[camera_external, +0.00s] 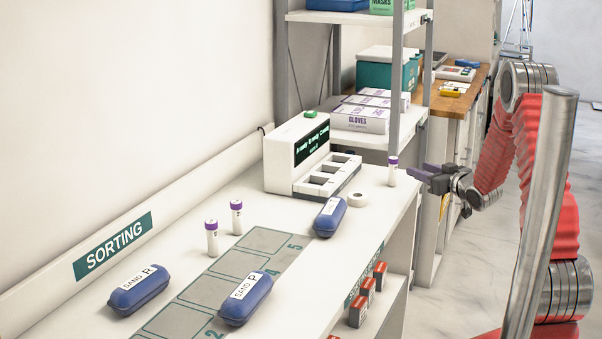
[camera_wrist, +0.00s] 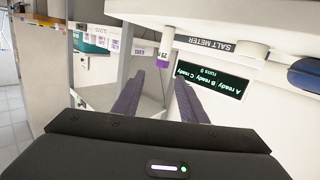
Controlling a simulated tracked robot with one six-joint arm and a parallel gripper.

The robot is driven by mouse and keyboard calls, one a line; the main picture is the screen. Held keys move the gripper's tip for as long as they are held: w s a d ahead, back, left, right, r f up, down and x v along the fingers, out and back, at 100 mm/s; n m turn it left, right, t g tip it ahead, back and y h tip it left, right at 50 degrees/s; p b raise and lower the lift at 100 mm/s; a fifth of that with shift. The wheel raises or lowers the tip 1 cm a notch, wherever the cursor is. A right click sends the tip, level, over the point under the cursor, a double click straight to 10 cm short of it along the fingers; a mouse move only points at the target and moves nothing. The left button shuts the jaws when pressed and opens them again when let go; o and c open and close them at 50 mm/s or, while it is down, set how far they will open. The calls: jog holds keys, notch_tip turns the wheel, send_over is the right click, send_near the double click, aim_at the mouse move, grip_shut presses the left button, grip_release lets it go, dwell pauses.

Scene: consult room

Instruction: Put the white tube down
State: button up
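A white tube (camera_external: 392,175) with a purple cap stands upright at the right edge of the white table, right of the meter. It also shows upside down in the wrist view (camera_wrist: 166,47), beyond and between my fingertips. My gripper (camera_external: 423,173) is just right of this tube, apart from it. In the wrist view, the two purple fingers of my gripper (camera_wrist: 158,79) are spread with nothing between them. Two more white tubes with purple caps, one nearer (camera_external: 212,240) and one farther (camera_external: 237,218), stand on the left part of the table.
The salt meter (camera_external: 282,160) with its slotted tray (camera_external: 330,177) is left of the tube. A white roll (camera_external: 357,199) lies nearby. Several blue sand cases, one of them close to the roll (camera_external: 329,218), lie around the numbered grey mat (camera_external: 205,291). A shelf post (camera_external: 396,80) rises behind.

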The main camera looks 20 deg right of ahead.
jog(key=s+a+r+m+g+h, duration=0.2)
jog(key=s+a+r+g+h, duration=0.3)
jog(key=s+r, duration=0.8)
jog(key=s+a+g+y, duration=0.1)
jog(key=s+a, duration=0.3)
jog(key=s, duration=0.6)
jog(key=s+a+g+y, duration=0.1)
jog(key=s+a+g, duration=0.2)
jog(key=s, duration=0.7)
jog(key=s+a+g+y, duration=0.1)
jog(key=s+a, duration=0.4)
jog(key=s, duration=0.5)
jog(key=shift+f+g, duration=0.15)
jog(key=shift+g, duration=0.35)
jog(key=shift+o, duration=0.4)
jog(key=shift+w, duration=0.1)
